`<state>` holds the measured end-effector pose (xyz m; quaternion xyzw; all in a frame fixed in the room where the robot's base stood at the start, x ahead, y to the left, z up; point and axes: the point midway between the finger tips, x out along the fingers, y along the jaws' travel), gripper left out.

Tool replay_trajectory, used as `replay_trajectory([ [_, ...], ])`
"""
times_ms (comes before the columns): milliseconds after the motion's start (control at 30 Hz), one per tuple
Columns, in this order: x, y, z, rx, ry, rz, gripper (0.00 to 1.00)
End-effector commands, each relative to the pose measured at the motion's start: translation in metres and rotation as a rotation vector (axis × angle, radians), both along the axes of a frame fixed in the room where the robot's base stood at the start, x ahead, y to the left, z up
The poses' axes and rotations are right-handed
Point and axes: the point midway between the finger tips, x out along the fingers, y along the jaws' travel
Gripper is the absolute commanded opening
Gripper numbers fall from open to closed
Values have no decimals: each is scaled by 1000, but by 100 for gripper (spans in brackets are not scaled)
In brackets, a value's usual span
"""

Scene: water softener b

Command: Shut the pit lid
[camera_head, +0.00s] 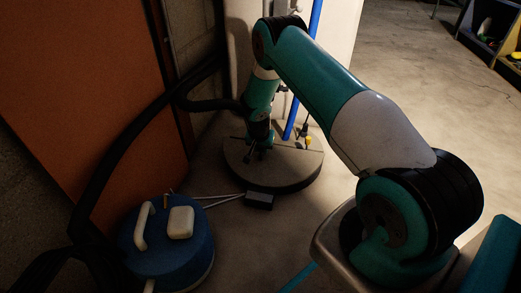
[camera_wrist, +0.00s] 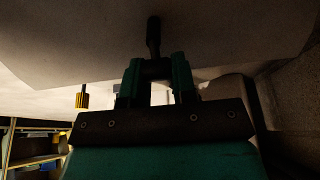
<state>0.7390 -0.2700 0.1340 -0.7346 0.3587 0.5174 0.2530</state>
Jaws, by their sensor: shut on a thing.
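A round, thick grey disc (camera_head: 290,177), which looks like the pit lid, lies low at the floor in the middle of the head view. My gripper (camera_head: 259,147) reaches down over its left-centre part and looks small and dark there. In the wrist view, my gripper (camera_wrist: 157,68) has its two green fingers close around the near end of a dark peg-like handle (camera_wrist: 153,38). The handle's far end meets a broad pale surface (camera_wrist: 90,45). The grip itself is dim, and I cannot tell whether the disc is raised or flat.
A blue round canister (camera_head: 165,250) with white handles stands at lower left, beside a black hose (camera_head: 110,165). A blue pole (camera_head: 303,75) and a yellow-topped fitting (camera_head: 308,142) are close behind the disc. An orange panel (camera_head: 90,80) stands left. Open floor (camera_head: 410,70) lies upper right.

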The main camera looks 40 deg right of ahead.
Motion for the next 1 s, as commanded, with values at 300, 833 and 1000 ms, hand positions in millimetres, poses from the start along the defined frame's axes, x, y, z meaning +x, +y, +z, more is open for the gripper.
replay_trajectory([
  [300,2,-4,-5,0,0,1,10],
  [833,10,-14,-31,-1,-1,0,10],
  [1000,12,-15,-31,0,0,0,46],
])
